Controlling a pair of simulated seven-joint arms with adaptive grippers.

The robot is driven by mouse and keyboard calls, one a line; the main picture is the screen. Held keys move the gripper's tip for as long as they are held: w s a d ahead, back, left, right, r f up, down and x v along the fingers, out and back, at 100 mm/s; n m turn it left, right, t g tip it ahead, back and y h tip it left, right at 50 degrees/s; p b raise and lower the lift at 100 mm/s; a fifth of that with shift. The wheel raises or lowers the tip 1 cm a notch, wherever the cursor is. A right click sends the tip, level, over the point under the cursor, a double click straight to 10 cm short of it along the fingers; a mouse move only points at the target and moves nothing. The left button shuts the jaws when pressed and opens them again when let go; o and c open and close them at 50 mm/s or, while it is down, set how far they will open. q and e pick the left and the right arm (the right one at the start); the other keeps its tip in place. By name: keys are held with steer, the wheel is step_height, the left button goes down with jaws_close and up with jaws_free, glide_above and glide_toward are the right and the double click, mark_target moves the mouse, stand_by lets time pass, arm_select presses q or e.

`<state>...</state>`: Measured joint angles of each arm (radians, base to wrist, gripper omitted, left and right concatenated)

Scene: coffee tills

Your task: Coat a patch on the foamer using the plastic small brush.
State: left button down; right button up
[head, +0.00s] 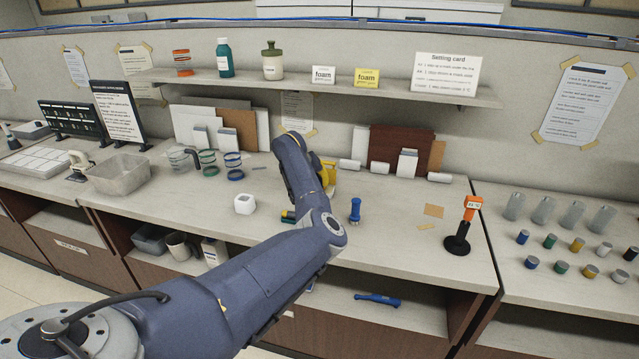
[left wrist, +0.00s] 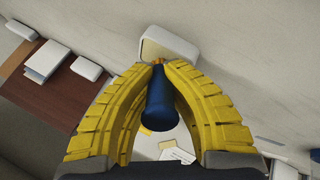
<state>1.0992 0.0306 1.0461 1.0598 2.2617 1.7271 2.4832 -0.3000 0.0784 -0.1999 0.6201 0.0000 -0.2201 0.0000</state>
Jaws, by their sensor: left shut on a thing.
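My left gripper (head: 328,173) is over the back of the counter, mostly hidden by my arm in the head view. In the left wrist view its yellow fingers (left wrist: 160,75) are shut on a brush (left wrist: 160,100) with a dark blue handle. The brush's orange-brown tip points at a white rounded block (left wrist: 178,42). I cannot tell whether the tip touches it. This looks like the block (head: 350,165) by the back wall in the head view. I cannot tell for sure which thing is the foamer. My right gripper is not in view.
A blue upright tool (head: 355,210) stands right of my arm, and a white cube (head: 244,204) left of it. A brown board (head: 390,143) leans at the back. An orange-topped stand (head: 460,240) is at the right front. A shelf (head: 350,94) overhangs the back.

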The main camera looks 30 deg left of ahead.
arm_select(q)
steer(key=shift+r, duration=3.45)
steer(key=shift+d, duration=0.1)
